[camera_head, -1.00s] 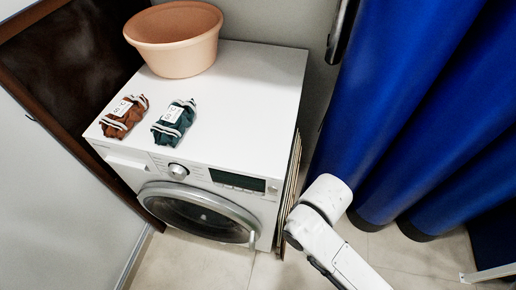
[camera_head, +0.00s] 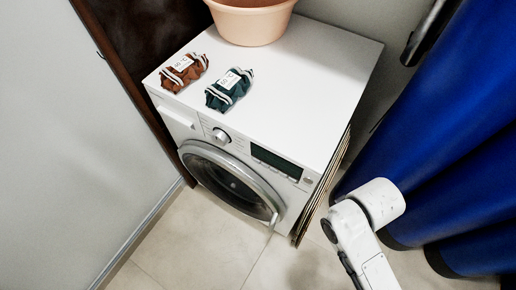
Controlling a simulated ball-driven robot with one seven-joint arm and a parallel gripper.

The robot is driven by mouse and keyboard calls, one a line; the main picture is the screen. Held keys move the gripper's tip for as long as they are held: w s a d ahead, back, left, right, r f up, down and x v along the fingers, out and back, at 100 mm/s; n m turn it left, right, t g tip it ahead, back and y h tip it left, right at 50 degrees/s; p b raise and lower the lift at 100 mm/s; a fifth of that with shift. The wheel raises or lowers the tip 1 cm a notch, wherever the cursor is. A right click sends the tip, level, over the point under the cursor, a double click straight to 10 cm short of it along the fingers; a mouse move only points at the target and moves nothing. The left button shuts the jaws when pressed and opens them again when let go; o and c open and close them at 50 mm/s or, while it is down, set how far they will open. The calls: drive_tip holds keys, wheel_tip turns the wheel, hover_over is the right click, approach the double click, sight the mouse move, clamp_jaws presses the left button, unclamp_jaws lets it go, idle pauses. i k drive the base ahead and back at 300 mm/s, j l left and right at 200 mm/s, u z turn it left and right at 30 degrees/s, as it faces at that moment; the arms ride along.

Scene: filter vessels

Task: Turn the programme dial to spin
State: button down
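The programme dial (camera_head: 221,135) is a round silver knob on the front panel of the white washing machine (camera_head: 318,68). Its pointer is too small to read. A dark display (camera_head: 276,160) sits to the right of the dial. The round door (camera_head: 230,183) below looks closed. My white arm comes up from the lower right, to the right of the machine and apart from the dial. My gripper is not in view.
A rust-coloured bundle (camera_head: 184,73) and a dark green bundle (camera_head: 230,90), each labelled, lie on the machine's top. A peach tub (camera_head: 250,22) stands behind them. A blue curtain (camera_head: 440,130) hangs at right. Tiled floor (camera_head: 205,245) in front is clear.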

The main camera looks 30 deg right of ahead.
sight(218, 137)
drive_tip(key=i+l+u, duration=0.15)
drive_tip(key=u, duration=0.3)
drive_tip(key=i+l+u, duration=0.2)
drive_tip(key=u, duration=0.3)
